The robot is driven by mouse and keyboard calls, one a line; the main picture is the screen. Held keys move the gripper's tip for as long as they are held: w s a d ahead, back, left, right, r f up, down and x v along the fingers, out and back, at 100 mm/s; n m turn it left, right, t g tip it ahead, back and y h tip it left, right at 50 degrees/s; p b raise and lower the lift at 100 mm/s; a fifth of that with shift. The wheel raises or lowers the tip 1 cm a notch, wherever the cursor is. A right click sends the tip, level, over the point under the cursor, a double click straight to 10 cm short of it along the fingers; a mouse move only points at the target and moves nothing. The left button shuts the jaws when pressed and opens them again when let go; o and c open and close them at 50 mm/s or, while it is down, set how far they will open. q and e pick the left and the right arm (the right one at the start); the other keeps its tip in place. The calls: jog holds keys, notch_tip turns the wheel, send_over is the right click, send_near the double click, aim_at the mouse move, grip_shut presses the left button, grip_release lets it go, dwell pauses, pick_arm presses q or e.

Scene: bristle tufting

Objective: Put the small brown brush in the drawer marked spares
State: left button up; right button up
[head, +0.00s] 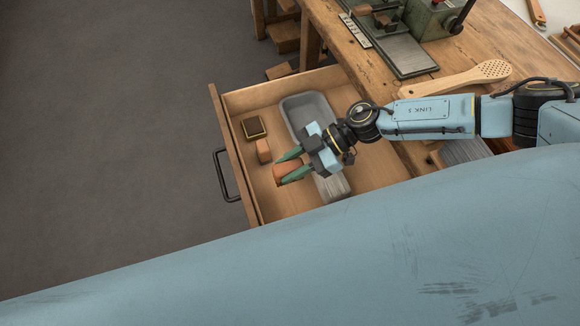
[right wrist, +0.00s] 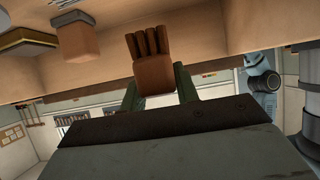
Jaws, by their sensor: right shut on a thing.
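A wooden drawer (head: 236,176) stands pulled out from the bench, with a black handle on its front. No marking on it is readable. My right gripper (head: 282,165) is inside the drawer's outline, with its green fingers shut on a small brown brush (head: 289,170). In the right wrist view the brush (right wrist: 155,75) shows an orange-brown block with dark bristles (right wrist: 147,41) pointing at the drawer floor. I cannot tell whether it touches the floor. My left gripper is not in view.
The drawer also holds a grey tray (head: 293,111), a small brown block (head: 263,150) and a dark square piece with a light rim (head: 253,127). On the bench are a green machine (head: 433,20) and a perforated wooden paddle (head: 463,79). The front-left drawer floor is partly clear.

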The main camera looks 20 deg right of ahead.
aim_at(296, 164)
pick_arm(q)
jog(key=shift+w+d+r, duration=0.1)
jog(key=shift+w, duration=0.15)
pick_arm(e)
jog(key=shift+f, duration=0.6)
jog(key=o, duration=1.1)
jog(key=shift+c, duration=0.2)
jog(key=shift+r, duration=0.25)
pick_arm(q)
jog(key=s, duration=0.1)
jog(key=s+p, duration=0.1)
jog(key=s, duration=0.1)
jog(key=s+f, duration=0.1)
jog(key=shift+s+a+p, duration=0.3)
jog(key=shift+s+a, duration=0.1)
pick_arm(e)
jog(key=v, duration=0.8)
jog(key=shift+a+r, duration=0.15)
jog(key=shift+r, duration=0.05)
